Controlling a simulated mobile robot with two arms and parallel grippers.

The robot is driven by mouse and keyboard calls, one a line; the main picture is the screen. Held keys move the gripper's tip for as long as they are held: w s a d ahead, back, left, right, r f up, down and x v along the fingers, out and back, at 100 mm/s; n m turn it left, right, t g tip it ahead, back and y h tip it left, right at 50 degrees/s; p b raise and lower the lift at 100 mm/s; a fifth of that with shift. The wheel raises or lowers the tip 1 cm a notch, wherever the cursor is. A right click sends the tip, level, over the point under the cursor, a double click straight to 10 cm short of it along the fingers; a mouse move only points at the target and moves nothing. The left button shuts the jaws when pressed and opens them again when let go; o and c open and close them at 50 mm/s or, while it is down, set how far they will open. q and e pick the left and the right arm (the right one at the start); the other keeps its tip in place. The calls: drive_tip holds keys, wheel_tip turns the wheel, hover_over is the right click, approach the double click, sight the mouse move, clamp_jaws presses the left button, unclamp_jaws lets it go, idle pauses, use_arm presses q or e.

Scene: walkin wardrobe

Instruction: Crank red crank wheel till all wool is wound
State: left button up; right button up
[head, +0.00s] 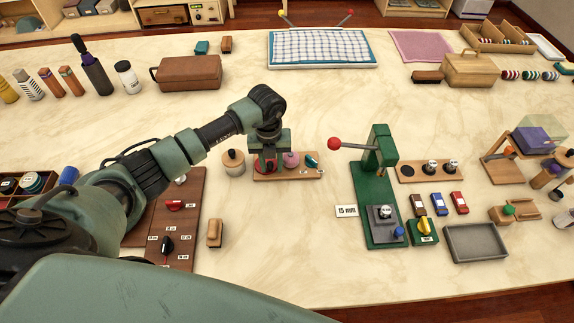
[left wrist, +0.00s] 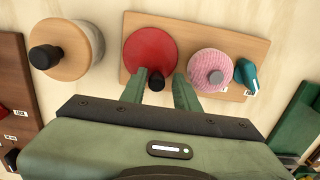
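The red crank wheel (left wrist: 148,50) lies flat on a wooden board (left wrist: 210,30) and has a black knob (left wrist: 157,83) near its rim. In the head view the wheel (head: 262,167) is partly hidden beneath my left gripper (head: 268,160). In the left wrist view my left gripper (left wrist: 161,82) is open, its fingers on either side of the knob with gaps visible. Pink wool (left wrist: 209,69) sits around a grey-topped peg to the right of the wheel, also seen in the head view as pink wool (head: 291,159). My right gripper is not in view.
A teal piece (left wrist: 246,75) is at the board's right end. A wooden-topped jar with a black knob (left wrist: 60,48) stands left of it. A green press (head: 380,190) with a red-balled lever stands to the right. A dark wooden panel (head: 185,220) lies left.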

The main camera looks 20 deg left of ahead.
use_arm(q)
drive_tip(key=shift+s+a+f, duration=0.25)
drive_tip(key=shift+s+f, duration=0.1)
drive_tip(key=shift+f, duration=0.1)
drive_tip(key=shift+a+r+p, duration=0.1)
drive_tip(key=shift+r+p, duration=0.45)
drive_tip(key=r+p, duration=0.1)
drive_tip(key=r, duration=0.1)
drive_tip(key=r+p, duration=0.3)
drive_tip(key=r, duration=0.1)
drive_tip(key=shift+w+r, duration=0.15)
drive_tip(key=shift+w, duration=0.1)
